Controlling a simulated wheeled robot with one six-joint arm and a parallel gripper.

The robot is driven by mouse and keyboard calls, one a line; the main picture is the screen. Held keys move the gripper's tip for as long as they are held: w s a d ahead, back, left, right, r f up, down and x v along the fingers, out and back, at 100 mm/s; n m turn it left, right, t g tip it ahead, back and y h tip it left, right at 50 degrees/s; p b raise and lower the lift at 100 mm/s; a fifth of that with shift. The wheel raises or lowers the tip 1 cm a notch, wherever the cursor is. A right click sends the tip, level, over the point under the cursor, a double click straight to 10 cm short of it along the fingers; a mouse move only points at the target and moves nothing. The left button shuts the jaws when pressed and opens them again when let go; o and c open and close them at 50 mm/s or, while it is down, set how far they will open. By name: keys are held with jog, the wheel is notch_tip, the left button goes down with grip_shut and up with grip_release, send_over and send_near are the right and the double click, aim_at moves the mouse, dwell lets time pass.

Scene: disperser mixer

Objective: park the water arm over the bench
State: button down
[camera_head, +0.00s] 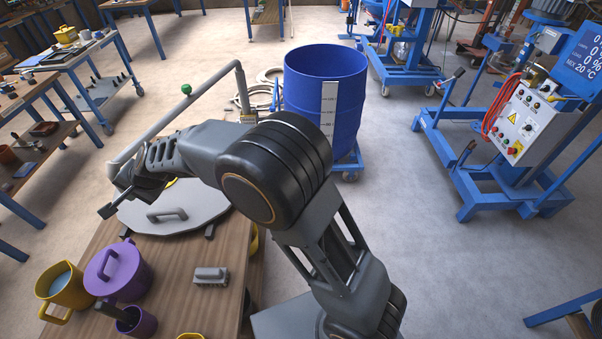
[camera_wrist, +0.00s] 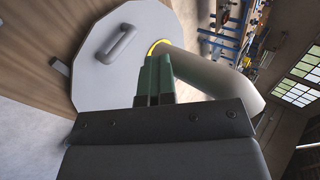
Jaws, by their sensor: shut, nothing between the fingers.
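The water arm (camera_head: 210,83) is a grey pipe with a green knob (camera_head: 186,89). It rises from the bench's left side to the upper right, and its end bends down left of the blue drum (camera_head: 310,95). The wooden bench (camera_head: 190,255) is at lower left. My gripper (camera_wrist: 157,75) is shut and empty; in the wrist view its green fingertips are close beside a thick grey pipe (camera_wrist: 215,75). I cannot tell if they touch it. In the head view my wrist hides part of the pipe's lower end, and the fingertips are unclear.
A round grey lid (camera_head: 195,218) with a handle lies on the bench. A yellow jug (camera_head: 65,288), a purple lidded pot (camera_head: 118,270) and a small grey block (camera_head: 211,276) stand nearby. A blue control cart (camera_head: 500,175) is at right. The floor right of the bench is clear.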

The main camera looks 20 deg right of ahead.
jog(key=shift+w+a+r, duration=0.25)
jog(key=shift+r, duration=0.25)
dwell(0.3)
jog(key=s+d+r+b, duration=0.3)
jog(key=s+d+r, duration=0.3)
jog(key=s+d, duration=0.25)
jog(key=s+d+f+n+h, duration=0.2)
jog(key=s+d, duration=0.2)
jog(key=d, duration=0.5)
jog(key=s+d+f+n+h, duration=0.2)
jog(key=s+d+h, duration=0.1)
jog(key=d, duration=0.7)
jog(key=s+d+f+n+h, duration=0.1)
jog(key=s+d, duration=0.4)
jog(key=d, duration=0.5)
jog(key=shift+s+f+n+h, duration=0.2)
jog(key=shift+f+n+h, duration=0.2)
jog(key=shift+n+h, duration=0.45)
